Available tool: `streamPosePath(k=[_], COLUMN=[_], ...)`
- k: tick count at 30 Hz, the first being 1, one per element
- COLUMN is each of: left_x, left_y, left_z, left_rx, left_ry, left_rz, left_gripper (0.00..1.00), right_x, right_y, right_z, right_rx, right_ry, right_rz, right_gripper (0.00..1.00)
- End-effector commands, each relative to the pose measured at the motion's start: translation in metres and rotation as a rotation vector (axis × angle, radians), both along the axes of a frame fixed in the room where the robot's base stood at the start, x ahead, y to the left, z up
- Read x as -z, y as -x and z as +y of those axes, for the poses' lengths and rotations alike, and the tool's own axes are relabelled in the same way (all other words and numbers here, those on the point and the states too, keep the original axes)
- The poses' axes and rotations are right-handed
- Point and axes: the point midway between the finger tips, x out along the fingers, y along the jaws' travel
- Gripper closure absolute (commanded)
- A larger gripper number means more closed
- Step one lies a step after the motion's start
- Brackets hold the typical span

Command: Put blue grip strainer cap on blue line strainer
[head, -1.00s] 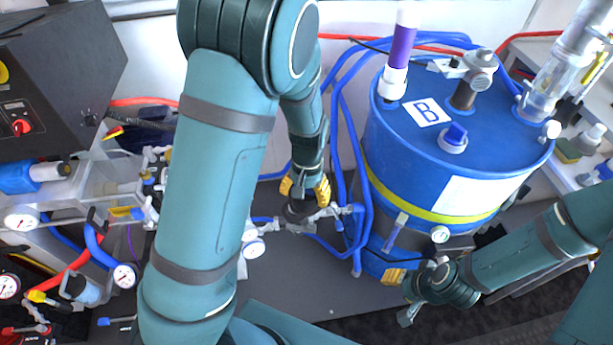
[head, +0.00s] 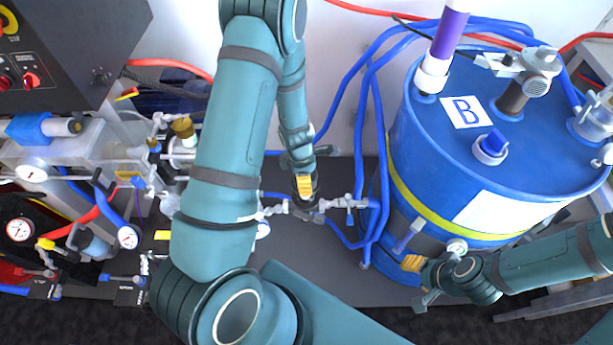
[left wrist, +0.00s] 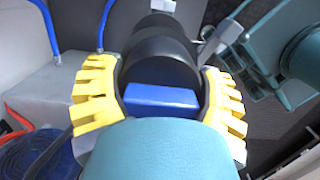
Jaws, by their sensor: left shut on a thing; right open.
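My left gripper (head: 304,188) points down over the metal pipe line between the bench fittings and the drum. It is shut on a black round cap (left wrist: 160,75) with a blue bar grip (left wrist: 161,98), seen between the yellow finger pads in the left wrist view. Black stepped round parts continue beyond the cap, on the line. In the head view the strainer (head: 304,213) is mostly hidden under the gripper. I cannot tell whether the cap is fully seated. My right gripper (head: 418,280) is open and empty, low in front of the drum.
A blue drum (head: 425,150) marked B stands at the right. Blue hoses (head: 380,130) run beside it. Gauges, valves and a clear housing (head: 110,140) crowd the left. A dark control box (head: 70,50) is at upper left. Some grey bench top (head: 320,250) is bare.

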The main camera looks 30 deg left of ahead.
Motion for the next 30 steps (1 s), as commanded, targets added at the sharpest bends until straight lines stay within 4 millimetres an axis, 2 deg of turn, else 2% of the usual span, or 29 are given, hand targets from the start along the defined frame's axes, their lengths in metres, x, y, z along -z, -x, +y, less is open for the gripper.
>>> streamPosePath(k=[8, 21, 30], left_x=[0.018, 0.062, 0.066], left_y=[0.000, 0.000, 0.000], left_z=[0.000, -0.001, -0.001], left_rx=[0.002, 0.005, 0.006], left_ry=[0.000, 0.001, 0.000], left_rz=[0.000, 0.000, -0.001], left_gripper=[0.71, 0.71, 0.71], right_x=[0.017, 0.059, 0.063], right_y=[0.005, 0.006, 0.004], right_z=[0.001, 0.001, 0.001], right_rx=[-0.008, -0.015, -0.014], right_ry=[-0.002, -0.003, -0.002], right_rz=[0.010, 0.012, 0.008], right_gripper=[0.53, 0.53, 0.53])
